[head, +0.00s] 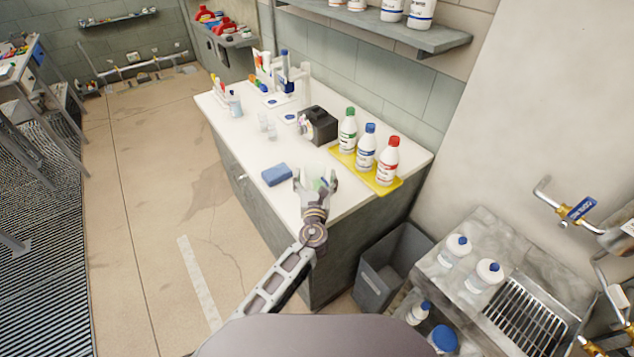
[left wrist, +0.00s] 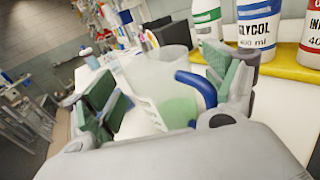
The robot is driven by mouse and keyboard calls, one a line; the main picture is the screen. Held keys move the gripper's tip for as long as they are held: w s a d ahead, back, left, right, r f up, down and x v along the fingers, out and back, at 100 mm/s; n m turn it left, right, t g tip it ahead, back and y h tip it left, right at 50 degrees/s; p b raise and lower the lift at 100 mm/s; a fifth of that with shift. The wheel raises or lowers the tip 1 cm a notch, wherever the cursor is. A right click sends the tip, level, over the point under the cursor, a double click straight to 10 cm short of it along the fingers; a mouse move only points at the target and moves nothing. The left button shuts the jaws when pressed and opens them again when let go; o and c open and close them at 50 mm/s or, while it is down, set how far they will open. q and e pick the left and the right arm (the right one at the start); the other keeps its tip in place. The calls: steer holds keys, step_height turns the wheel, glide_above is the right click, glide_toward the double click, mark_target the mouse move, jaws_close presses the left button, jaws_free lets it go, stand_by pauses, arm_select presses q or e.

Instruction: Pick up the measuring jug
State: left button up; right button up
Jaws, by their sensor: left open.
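The measuring jug (head: 313,171) stands on the white counter (head: 262,205), partly hidden behind my left gripper (head: 315,186) in the head view. In the left wrist view the jug (left wrist: 155,72) is clear and pale, with green at its lower part and a blue curved handle facing right. My left gripper (left wrist: 168,92) is open, with its green-padded fingers to the left and right of the jug. The right finger is close to the handle; I cannot tell whether it touches. My right gripper is not in view.
A blue sponge (head: 276,174) lies left of the jug. A yellow tray (head: 386,189) holds three bottles with green, blue and red caps just to the right. A black device (head: 318,125) stands behind. The counter's front left is clear.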

arm_select(q)
steer(key=c, duration=1.1)
steer(key=shift+r, duration=0.3)
steer(key=shift+r+p, duration=0.9)
steer(key=shift+r, duration=3.75)
steer(key=shift+r, duration=0.1)
